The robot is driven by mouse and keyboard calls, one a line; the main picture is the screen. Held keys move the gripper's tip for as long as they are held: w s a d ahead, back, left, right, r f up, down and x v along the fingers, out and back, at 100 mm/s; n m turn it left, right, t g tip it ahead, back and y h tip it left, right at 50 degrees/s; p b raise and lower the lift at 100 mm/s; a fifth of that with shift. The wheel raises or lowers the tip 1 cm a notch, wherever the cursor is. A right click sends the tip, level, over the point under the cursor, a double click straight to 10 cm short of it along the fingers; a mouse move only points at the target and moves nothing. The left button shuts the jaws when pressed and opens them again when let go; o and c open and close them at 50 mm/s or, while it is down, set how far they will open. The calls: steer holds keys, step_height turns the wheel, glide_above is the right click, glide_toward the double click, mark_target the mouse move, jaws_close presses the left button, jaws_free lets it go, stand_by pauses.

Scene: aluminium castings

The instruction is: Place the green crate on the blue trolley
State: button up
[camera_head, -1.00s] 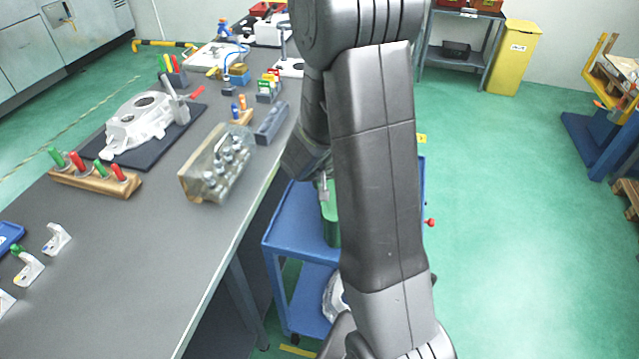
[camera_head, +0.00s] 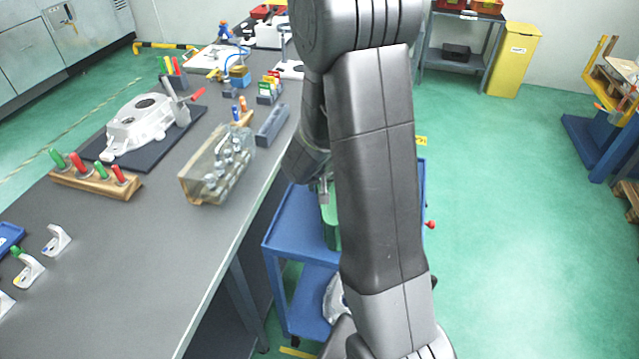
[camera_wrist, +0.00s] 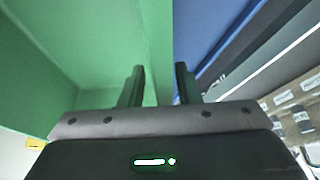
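The green crate (camera_head: 331,228) shows in the head view as a narrow strip at the top of the blue trolley (camera_head: 290,228), mostly hidden behind my arm. In the wrist view the green crate (camera_wrist: 85,60) fills the left side, with its inside visible. My gripper (camera_wrist: 160,72) has one finger inside the crate and the other outside. The trolley (camera_wrist: 208,28) shows blue beyond the wall. Whether the crate rests fully on the trolley's top cannot be told.
A grey workbench (camera_head: 120,235) stands left of the trolley. It holds a clear box of metal parts (camera_head: 217,165), a white casting (camera_head: 140,122) and a wooden tool block (camera_head: 95,183). A yellow bin (camera_head: 515,58) stands at the back. The green floor at right is open.

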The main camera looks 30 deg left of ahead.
steer(key=v, duration=1.1)
steer(key=shift+r+p, duration=0.3)
steer(key=shift+r, duration=0.1)
steer(key=shift+s+d+r, duration=0.1)
steer(key=shift+s, duration=0.05)
